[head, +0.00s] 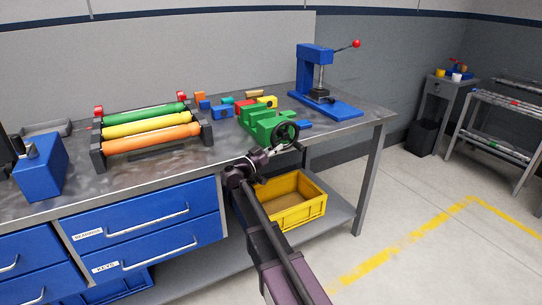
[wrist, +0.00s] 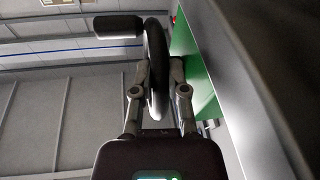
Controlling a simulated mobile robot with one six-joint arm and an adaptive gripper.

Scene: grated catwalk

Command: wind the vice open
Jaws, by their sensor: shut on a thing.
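The green vice (head: 260,124) sits on the workbench near its front edge. Its black handwheel (head: 286,133) faces the front of the bench. My gripper (head: 287,149) is at the lower part of the handwheel. In the wrist view, the wheel rim (wrist: 156,60) runs between the two fingers of my gripper (wrist: 160,75), and they are shut on it. A dark crank grip (wrist: 118,27) sticks out to the left of the rim. Part of the green vice body (wrist: 195,65) shows to the right of the fingers. The vice jaws are too small to judge how far apart they are.
The bench (head: 347,125) also holds a roller rack (head: 97,155), several coloured blocks and a blue press (head: 314,60) with a red-knobbed lever. A yellow crate (head: 300,213) stands on the shelf below my gripper.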

